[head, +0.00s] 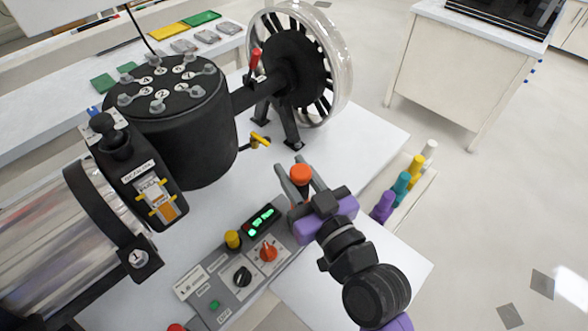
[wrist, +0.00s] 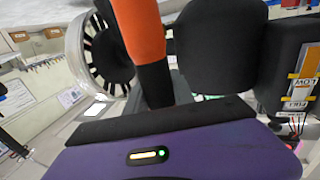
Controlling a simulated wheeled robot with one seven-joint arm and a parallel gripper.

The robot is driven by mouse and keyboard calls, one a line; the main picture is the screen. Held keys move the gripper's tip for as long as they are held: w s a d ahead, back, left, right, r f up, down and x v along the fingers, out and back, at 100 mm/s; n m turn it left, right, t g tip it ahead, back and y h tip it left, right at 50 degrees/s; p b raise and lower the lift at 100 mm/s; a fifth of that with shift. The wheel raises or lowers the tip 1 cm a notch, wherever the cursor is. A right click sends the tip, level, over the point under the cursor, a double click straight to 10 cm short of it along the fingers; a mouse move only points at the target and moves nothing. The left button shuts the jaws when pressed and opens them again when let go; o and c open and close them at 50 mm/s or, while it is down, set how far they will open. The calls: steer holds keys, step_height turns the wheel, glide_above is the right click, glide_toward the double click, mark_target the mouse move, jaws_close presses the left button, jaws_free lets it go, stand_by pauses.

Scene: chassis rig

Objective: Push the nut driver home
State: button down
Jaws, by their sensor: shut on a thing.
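My gripper (head: 301,184) is shut on a tool with an orange handle, which I take to be the nut driver (head: 300,173). Its rounded orange top shows between the fingers in the head view. In the wrist view the nut driver (wrist: 142,35) shows as an orange handle with a black lower part, slightly tilted in the picture. Its lower end is hidden by the gripper. Several tools with purple (head: 382,208), teal (head: 400,188), yellow (head: 415,168) and white (head: 429,150) handles stand in a pale rack (head: 419,199) to the right of my gripper.
A control panel (head: 190,283) with knobs and a lit display (head: 261,220) lies just left of my gripper. A black drum (head: 190,135) with numbered bolts and a spoked wheel (head: 330,60) stand behind. The white tabletop (head: 355,130) is clear on the right.

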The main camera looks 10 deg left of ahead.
mark_target(305, 193)
steer(key=shift+f+b, duration=0.8)
steer(key=shift+f, duration=0.05)
stand_by(0.6)
steer(key=c, duration=1)
jaws_free()
steer(key=shift+f, duration=0.1)
steer(key=shift+s+d, duration=0.1)
steer(key=shift+s, duration=0.05)
steer(key=b+v, duration=0.1)
steer(key=v, duration=0.5)
steer(key=shift+s+d, duration=0.25)
steer(key=shift+s, duration=0.05)
steer(key=shift+s+d, duration=0.2)
steer(key=shift+s, duration=0.1)
